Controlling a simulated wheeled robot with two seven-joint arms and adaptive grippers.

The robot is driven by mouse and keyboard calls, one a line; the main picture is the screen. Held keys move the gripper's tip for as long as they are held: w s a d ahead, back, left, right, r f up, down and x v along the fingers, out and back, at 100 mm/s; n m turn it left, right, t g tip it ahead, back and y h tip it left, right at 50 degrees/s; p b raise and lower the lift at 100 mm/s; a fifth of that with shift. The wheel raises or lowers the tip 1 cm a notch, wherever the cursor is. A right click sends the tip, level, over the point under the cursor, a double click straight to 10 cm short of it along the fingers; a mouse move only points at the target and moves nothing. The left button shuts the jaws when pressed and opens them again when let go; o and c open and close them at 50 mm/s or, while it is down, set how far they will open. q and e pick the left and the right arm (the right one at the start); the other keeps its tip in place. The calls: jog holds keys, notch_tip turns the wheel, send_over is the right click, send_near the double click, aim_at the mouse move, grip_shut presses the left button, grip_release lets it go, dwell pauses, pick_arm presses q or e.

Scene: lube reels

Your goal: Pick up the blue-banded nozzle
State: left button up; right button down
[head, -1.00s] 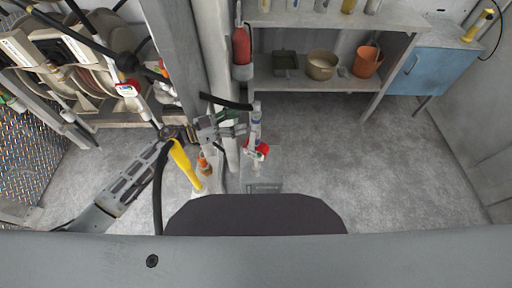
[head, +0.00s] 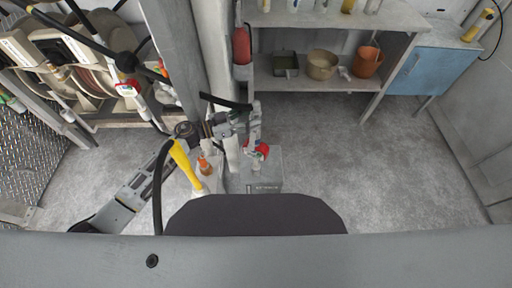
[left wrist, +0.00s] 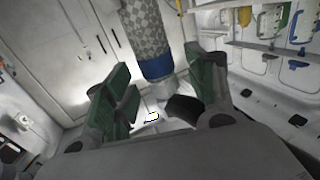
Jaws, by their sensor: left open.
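The blue-banded nozzle shows in the left wrist view as a grey checkered cylinder with a blue band (left wrist: 157,68). In the head view it is a pale upright shape (head: 255,122) with a red part near its lower end, above a grey box. Its blue band is too small to make out there. My left gripper (head: 242,122) is close against its left side in the head view. In the left wrist view the green-padded fingers of my left gripper (left wrist: 160,88) are apart, with the nozzle showing between and beyond them. I cannot tell whether they touch it. My right gripper is not in view.
A grey box (head: 263,180) stands below the nozzle. A yellow-handled nozzle (head: 184,164) and an orange-topped bottle (head: 204,167) stand left of it. A grey post (head: 178,55) rises behind. Hose reels (head: 90,65) are at left. The floor (head: 355,150) at right is clear.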

pick_arm(q)
jog(key=shift+c, duration=0.5)
grip_shut()
jog(key=shift+r, duration=0.1)
